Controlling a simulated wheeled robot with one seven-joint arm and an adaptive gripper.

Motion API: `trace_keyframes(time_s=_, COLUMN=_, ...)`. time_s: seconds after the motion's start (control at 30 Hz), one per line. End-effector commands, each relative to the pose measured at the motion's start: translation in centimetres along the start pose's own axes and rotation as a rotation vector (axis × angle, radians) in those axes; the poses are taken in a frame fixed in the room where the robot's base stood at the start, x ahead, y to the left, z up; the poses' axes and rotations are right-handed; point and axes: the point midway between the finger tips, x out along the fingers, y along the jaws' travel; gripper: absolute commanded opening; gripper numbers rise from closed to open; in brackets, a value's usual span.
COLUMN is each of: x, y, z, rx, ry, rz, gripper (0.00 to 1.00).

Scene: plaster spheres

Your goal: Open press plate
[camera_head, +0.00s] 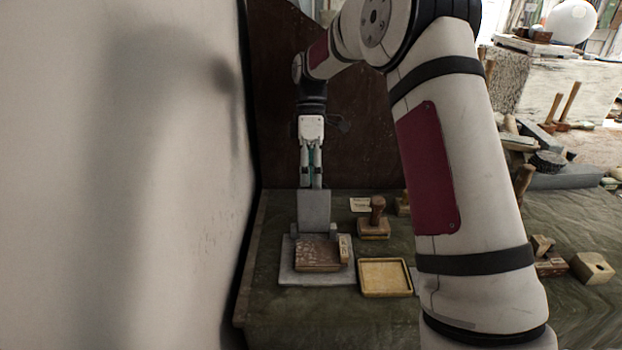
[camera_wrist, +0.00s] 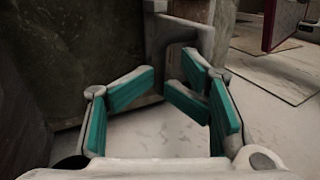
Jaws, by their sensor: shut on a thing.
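The press has a flat grey base (camera_head: 288,274) on the table. Its grey press plate (camera_head: 314,212) stands about upright at the back of the base, on hinge blocks. My gripper (camera_head: 312,184) is above the plate, pointing down, with its fingers at the plate's top edge. In the wrist view my gripper (camera_wrist: 170,75) has teal pads on either side of a grey bracket-like part (camera_wrist: 158,42) of the plate, and is shut on it. The exact contact is partly hidden by the fingers. A brown carved block (camera_head: 316,258) lies on the base.
A pale wall stands close on the left. A shallow yellow tray (camera_head: 385,278) lies right of the base. A wooden stamp (camera_head: 376,220) and a small card (camera_head: 360,204) are behind it. Wooden blocks (camera_head: 592,267) lie far right, beyond my arm. A dark panel (camera_head: 370,150) rises behind.

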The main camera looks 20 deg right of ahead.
Motion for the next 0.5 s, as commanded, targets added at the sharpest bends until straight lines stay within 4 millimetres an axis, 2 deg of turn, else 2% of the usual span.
trace_keyframes(time_s=0.13, x=0.0, y=0.0, z=0.1, rx=0.001, ry=-0.001, rz=-0.003, gripper=0.3)
trace_keyframes(time_s=0.23, x=-0.7, y=0.0, z=0.1, rx=0.001, ry=-0.001, rz=-0.002, gripper=0.3)
trace_keyframes(time_s=0.5, x=-5.0, y=0.1, z=0.0, rx=0.0, ry=0.001, rz=0.002, gripper=0.3)
